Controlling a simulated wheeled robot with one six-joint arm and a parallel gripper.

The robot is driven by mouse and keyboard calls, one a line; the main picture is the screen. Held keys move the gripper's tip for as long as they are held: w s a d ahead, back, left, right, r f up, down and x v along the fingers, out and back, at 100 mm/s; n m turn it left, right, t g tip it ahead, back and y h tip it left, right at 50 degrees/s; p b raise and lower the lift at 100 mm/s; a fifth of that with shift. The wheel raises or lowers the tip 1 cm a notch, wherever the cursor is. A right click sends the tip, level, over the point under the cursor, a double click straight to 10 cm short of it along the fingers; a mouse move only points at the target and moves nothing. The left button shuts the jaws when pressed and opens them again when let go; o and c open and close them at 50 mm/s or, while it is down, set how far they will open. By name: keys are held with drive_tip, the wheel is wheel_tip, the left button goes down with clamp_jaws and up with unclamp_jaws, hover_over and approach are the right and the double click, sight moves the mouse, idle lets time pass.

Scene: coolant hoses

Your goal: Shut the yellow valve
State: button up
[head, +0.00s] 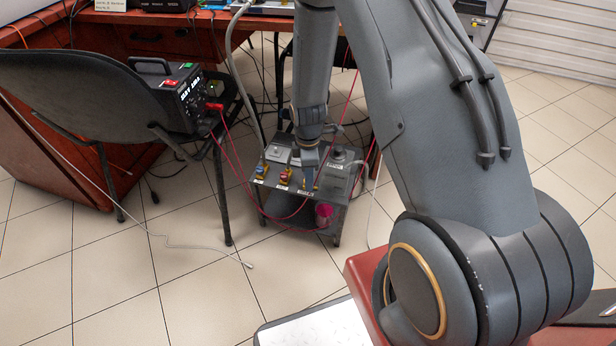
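A small dark grey cart (327,196) stands on the tiled floor in the middle of the head view, with a row of small valves along its front edge. The left valve (261,170) shows yellow and some blue. The middle valve (285,176) shows red on top with yellow below. At the right end of the row a bit of yellow shows under my gripper (309,178); this may be the yellow valve, but it is mostly hidden. My gripper points down over that right end. Its fingers are too small and covered to tell their opening, or whether they touch the valve.
A pink-red cylinder (323,215) and red hoses hang at the cart's front. A black chair (85,100) with a black power unit (180,98) stands left of the cart. A wooden desk (140,35) is behind. Cables lie on the floor; the tiles front left are mostly clear.

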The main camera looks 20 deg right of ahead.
clamp_jaws()
drive_tip(key=shift+m+p, duration=0.55)
drive_tip(key=shift+m, duration=0.25)
unclamp_jaws()
drive_tip(key=shift+r, duration=0.1)
wheel_tip(320, 180, up, 8)
drive_tip(key=shift+f+p, duration=0.2)
drive_tip(key=shift+p, duration=0.65)
